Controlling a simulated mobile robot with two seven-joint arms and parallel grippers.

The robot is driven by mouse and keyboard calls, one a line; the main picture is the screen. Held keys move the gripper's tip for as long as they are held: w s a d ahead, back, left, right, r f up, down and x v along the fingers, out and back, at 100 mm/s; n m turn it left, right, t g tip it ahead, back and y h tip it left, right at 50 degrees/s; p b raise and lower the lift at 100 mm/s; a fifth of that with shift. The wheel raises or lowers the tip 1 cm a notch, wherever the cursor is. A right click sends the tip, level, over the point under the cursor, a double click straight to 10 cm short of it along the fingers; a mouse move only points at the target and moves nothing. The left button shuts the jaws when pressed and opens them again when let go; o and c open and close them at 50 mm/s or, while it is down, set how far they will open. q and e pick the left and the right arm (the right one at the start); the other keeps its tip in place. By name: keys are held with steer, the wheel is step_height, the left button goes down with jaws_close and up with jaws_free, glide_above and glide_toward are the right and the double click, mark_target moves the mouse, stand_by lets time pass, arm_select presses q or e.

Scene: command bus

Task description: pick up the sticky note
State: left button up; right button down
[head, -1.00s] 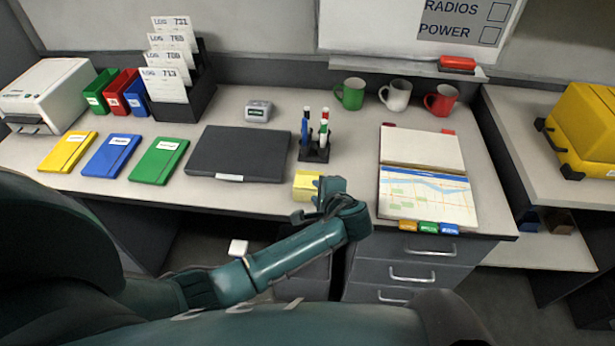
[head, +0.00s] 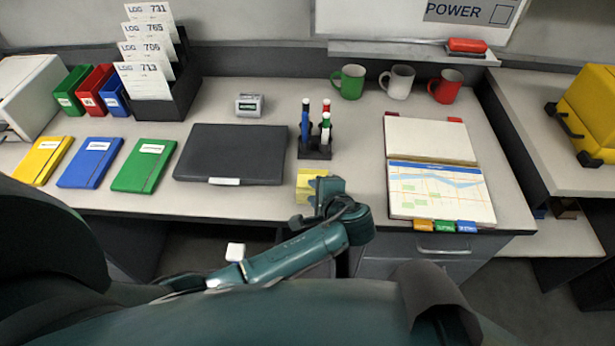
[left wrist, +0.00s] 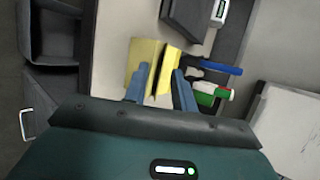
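The yellow sticky note (head: 308,181) is a small block near the desk's front edge, below the pen holder. My left gripper (head: 326,191) is at its right front side and hides part of it in the head view. In the left wrist view, the gripper's two blue-grey fingers (left wrist: 160,88) are spread apart. The yellow note (left wrist: 145,62) shows just beyond and between them. Whether a finger touches it I cannot tell. My right gripper is in neither view.
A pen holder (head: 315,151) with several markers stands close behind the note. A black laptop (head: 232,153) lies to the left and an open map binder (head: 436,190) to the right. Three mugs (head: 397,82) stand at the back. Bare desk lies between the note and binder.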

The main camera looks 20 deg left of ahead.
arm_select(q)
steer(key=shift+d, duration=0.1)
steer(key=shift+c, duration=0.2)
jaws_close()
steer(key=shift+s, duration=0.1)
